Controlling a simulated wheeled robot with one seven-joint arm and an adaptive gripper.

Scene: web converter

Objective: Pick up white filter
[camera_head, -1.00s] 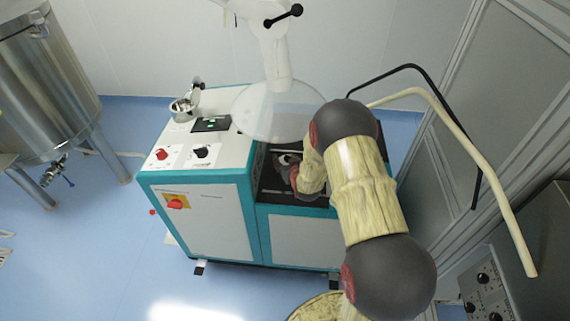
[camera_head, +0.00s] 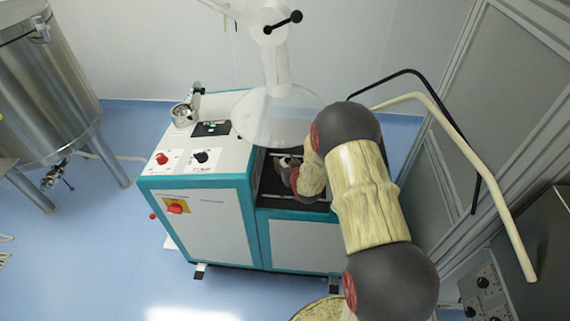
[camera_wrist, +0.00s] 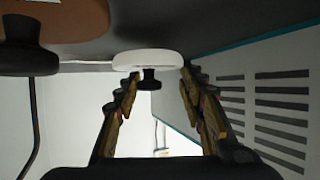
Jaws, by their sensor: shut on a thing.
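The white filter (camera_wrist: 148,60) shows in the wrist view as a white rounded disc with a dark knob below it, between my fingertips. My gripper (camera_wrist: 155,78) is shut on it, with one finger on each side. In the head view my gripper (camera_head: 284,166) is low in the dark recess of the teal-and-white machine (camera_head: 205,222). There the filter is too small and too covered by my wrist to make out clearly.
A brown part with a dark knob (camera_wrist: 60,30) is at the upper left of the wrist view. A vented panel (camera_wrist: 265,105) stands on the right. In the head view a clear round cover (camera_head: 272,117) hangs beside my arm, and a steel tank (camera_head: 55,90) stands at the left.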

